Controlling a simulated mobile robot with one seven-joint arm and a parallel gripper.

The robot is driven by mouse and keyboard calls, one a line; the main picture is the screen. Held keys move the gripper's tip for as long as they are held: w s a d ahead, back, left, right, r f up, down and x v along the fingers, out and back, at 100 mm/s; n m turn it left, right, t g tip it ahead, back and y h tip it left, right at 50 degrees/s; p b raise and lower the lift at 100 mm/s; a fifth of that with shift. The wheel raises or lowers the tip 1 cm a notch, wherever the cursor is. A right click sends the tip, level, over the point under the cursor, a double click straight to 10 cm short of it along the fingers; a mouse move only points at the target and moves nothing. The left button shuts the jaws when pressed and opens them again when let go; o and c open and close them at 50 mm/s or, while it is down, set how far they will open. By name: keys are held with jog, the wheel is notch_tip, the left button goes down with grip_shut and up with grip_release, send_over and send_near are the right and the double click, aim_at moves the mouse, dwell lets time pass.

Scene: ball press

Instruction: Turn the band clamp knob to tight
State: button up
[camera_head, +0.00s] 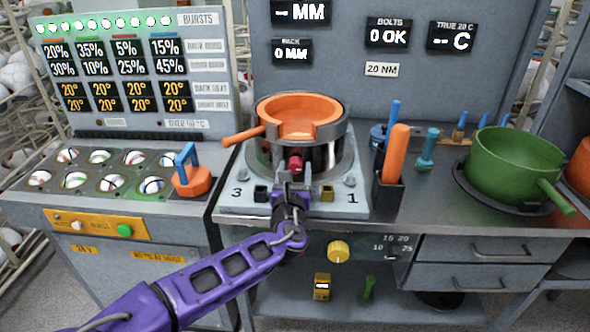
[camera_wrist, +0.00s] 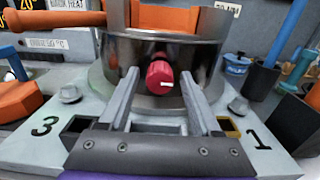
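The red knob (camera_head: 296,159) is on the front of the round steel press, below its orange bowl (camera_head: 299,108). In the wrist view the knob (camera_wrist: 159,72) has a short white mark on its lower right face. My gripper (camera_head: 291,184) is in front of the knob. In the wrist view my gripper (camera_wrist: 160,78) is open, with one finger on each side of the knob and visible gaps between them. The steel band (camera_wrist: 205,58) curves behind the knob. How far the fingertips reach along the knob is hard to tell.
The press base plate (camera_head: 231,200) is marked 3 and 1 and has bolts at its corners. An orange-handled tool stands in a black holder (camera_head: 388,196) to the right. A green pot (camera_head: 510,165) is farther right. A yellow dial (camera_head: 338,251) is on the bench front below.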

grip_shut()
jog(key=shift+m, duration=0.3)
jog(key=m, duration=0.3)
jog(key=shift+m, duration=0.3)
jog(key=m, duration=0.4)
jog(key=shift+d+m, duration=0.1)
jog(key=shift+m, duration=0.2)
jog(key=m, duration=0.4)
jog(key=shift+f+m, duration=0.1)
jog(key=shift+m, duration=0.2)
jog(key=shift+m+b, duration=0.35)
jog(key=shift+m, duration=1.85)
